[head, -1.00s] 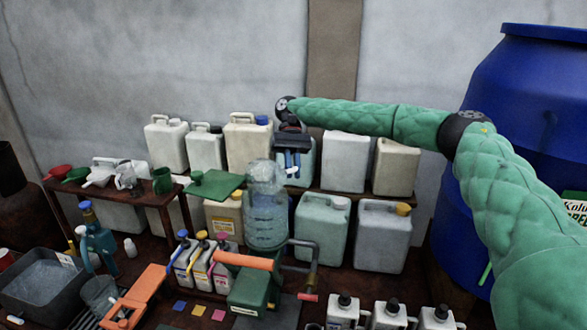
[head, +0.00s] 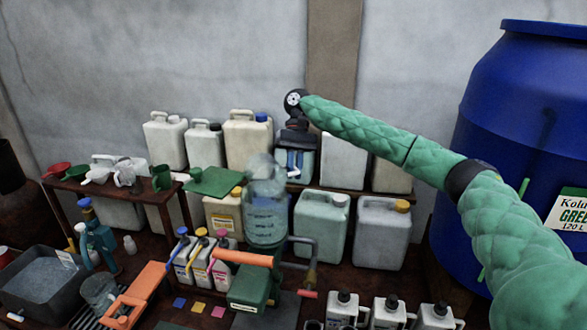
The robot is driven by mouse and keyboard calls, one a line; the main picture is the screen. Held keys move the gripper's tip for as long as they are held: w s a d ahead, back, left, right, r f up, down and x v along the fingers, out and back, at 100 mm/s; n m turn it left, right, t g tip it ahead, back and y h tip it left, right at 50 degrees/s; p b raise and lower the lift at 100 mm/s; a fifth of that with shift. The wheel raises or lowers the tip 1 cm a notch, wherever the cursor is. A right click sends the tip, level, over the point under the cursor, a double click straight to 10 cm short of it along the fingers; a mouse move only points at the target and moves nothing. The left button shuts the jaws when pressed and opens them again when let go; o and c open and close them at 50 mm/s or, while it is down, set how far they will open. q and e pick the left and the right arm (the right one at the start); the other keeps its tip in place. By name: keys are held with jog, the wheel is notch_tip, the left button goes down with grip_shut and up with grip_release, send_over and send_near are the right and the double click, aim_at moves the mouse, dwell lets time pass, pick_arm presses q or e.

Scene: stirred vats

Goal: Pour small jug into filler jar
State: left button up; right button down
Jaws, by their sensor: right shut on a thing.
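The jug is over the top of the filler jar (head: 266,217), a large clear ribbed vessel standing behind the green hand-cranked filler (head: 252,287). Clear surfaces overlap here, so I cannot tell the jug's exact tilt, whether it touches the jar, or whether liquid is flowing. My left gripper is not in view.
Large canisters (head: 248,139) stand on and below the back shelf. A left stand holds funnels and a green mug (head: 162,178). A blue drum (head: 510,150) fills the right. Small bottles (head: 388,318) stand in front. An orange lever (head: 140,290) and grey tub (head: 42,290) are left.

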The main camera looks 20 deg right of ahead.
aim_at(299, 172)
jog(key=shift+s+f+n+t, duration=0.2)
jog(key=shift+s+t, duration=0.3)
jog(key=shift+t, duration=0.5)
jog(key=shift+s+f+n+t, duration=0.1)
jog(key=shift+s+f+t, duration=0.3)
jog(key=shift+t, duration=0.6)
jog(key=t, duration=0.1)
jog(key=s+r+t, duration=0.1)
jog(key=t, duration=0.1)
jog(key=shift+s+r+h, duration=0.25)
jog(key=shift+r+h, duration=0.05)
jog(key=shift+a+f+t+b, duration=0.1)
jog(key=shift+t+b, duration=0.2)
jog(key=shift+b, duration=0.1)
jog(key=shift+n+t+b, duration=0.3)
jog(key=shift+b, duration=0.65)
jog(key=shift+r+b, duration=0.2)
jog(key=shift+b, duration=0.2)
jog(key=shift+s+r+t+b, duration=0.1)
jog(key=shift+t+b, duration=0.3)
jog(key=shift+b, duration=0.25)
pick_arm(q)
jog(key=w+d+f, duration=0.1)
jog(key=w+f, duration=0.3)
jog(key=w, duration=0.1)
jog(key=shift+b, duration=0.45)
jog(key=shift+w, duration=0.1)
